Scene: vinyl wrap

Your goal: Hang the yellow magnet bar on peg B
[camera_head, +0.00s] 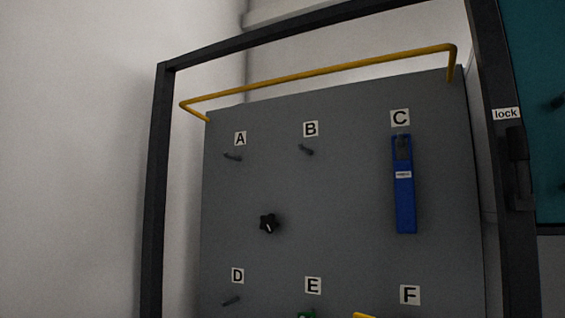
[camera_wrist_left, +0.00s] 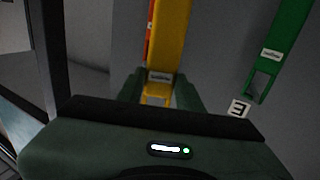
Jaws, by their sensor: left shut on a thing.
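The yellow magnet bar (camera_wrist_left: 170,40) is between the fingers of my left gripper (camera_wrist_left: 160,88) in the left wrist view. The gripper is shut on it near its slotted end, by a small white label. In the head view, only a yellow tip (camera_head: 363,315) shows at the bottom edge, between the E and F labels. Peg B (camera_head: 306,150) sticks out of the grey board, bare, just under its B label (camera_head: 311,129). My left gripper is out of the head view, and my right gripper is in neither view.
A blue bar (camera_head: 404,190) hangs on peg C. Pegs A (camera_head: 233,157) and D (camera_head: 231,300) are bare. A black knob (camera_head: 268,223) sits below A and B. A green bar (camera_wrist_left: 279,50) is by the E label; something orange (camera_wrist_left: 149,35) shows beside the yellow bar. A yellow rail (camera_head: 320,71) crosses above.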

